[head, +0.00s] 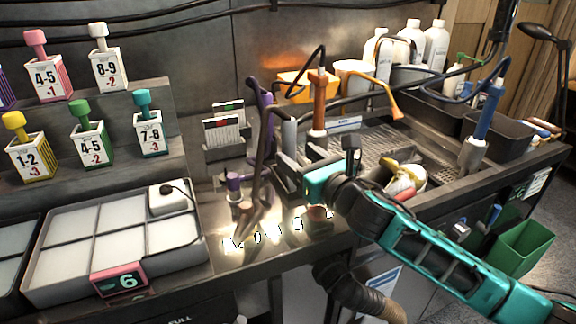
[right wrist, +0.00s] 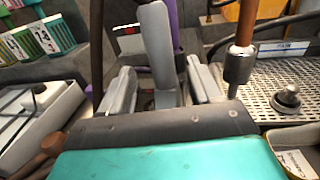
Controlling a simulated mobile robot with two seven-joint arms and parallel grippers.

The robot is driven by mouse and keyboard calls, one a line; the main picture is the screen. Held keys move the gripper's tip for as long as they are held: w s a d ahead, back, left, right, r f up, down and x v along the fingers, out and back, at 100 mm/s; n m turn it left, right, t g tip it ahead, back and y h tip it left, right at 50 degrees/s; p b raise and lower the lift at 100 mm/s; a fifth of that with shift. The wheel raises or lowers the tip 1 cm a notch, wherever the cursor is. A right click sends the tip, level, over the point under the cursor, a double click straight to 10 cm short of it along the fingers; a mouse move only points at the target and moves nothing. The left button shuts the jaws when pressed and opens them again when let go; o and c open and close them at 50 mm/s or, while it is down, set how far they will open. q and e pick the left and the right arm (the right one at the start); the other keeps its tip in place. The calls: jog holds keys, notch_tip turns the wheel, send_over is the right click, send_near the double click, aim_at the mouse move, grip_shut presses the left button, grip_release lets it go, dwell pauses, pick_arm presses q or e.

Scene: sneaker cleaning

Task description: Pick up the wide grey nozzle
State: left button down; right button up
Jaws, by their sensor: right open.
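The wide grey nozzle (right wrist: 158,45) stands upright in the right wrist view, a flat light-grey piece. In the head view its top (head: 289,133) shows just behind my right gripper (head: 290,172). In the right wrist view my right gripper (right wrist: 162,88) is open, with one grey finger on each side of the nozzle. Gaps show between the fingers and the nozzle; its lower end is partly hidden by the gripper. My left gripper is not in view.
A dark hose and purple tool (head: 262,110) stand close left of the gripper. An orange-brown tool (head: 318,95) stands just right. The sink's perforated drainboard (head: 385,140) lies behind right. A divided tray (head: 75,285) is at the left.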

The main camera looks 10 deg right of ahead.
aim_at(284, 143)
jog(key=shift+x, duration=3.35)
jog(key=shift+d, duration=0.1)
jog(key=c, duration=1.2)
